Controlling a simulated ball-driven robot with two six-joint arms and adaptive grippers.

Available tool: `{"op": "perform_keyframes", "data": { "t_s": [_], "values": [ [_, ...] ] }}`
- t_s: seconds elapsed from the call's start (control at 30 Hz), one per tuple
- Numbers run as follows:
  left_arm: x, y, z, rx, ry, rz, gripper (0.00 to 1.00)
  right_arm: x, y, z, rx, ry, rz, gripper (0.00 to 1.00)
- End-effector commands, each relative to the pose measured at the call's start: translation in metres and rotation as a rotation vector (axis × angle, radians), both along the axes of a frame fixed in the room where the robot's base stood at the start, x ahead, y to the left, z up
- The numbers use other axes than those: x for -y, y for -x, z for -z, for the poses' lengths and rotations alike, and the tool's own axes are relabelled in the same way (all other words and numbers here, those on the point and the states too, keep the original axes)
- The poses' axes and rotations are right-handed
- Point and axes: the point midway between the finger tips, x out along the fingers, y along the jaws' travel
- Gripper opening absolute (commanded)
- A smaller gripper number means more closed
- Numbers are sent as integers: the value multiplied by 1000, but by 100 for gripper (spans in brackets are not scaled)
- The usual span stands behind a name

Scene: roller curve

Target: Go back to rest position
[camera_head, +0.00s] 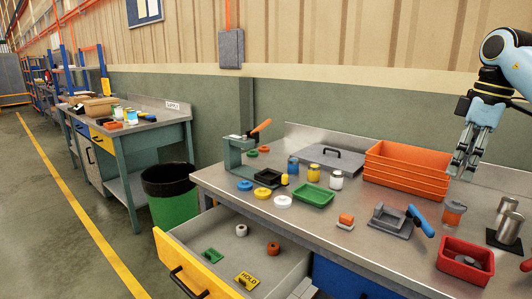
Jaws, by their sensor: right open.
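My right gripper (461,170) hangs from the blue and black arm at the upper right, fingers pointing down. It is open, and I see nothing between its fingers. In the picture it is just right of the orange crate (405,172) and above a jar with orange-brown contents (453,215). The gap between its fingertips and the jar shows in the picture, but its height over the workbench (345,240) is hard to judge. My left gripper is not in view.
On the bench are a clamp with an orange handle (240,153), a green tray (313,195), a blue-handled tool (395,220), a red bin (465,261) and metal cylinders (509,228). The yellow-fronted drawer (185,265) stands open. A green bin (172,205) stands left.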

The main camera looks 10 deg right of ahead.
Motion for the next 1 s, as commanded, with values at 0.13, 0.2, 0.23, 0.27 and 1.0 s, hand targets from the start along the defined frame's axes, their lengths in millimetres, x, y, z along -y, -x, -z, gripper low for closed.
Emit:
{"op": "perform_keyframes", "data": {
  "t_s": [0.13,0.2,0.23,0.27,1.0],
  "values": [
    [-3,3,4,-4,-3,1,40,-1,5,13,-19,-1,-1,68],
    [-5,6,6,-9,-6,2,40,-3,8,22,-31,-4,-3,68],
    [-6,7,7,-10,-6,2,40,-4,9,26,-37,-6,-4,68],
    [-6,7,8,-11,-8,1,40,-5,11,31,-44,-8,-6,68],
    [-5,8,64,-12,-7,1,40,-145,107,285,-265,-497,-133,68]
  ]
}}
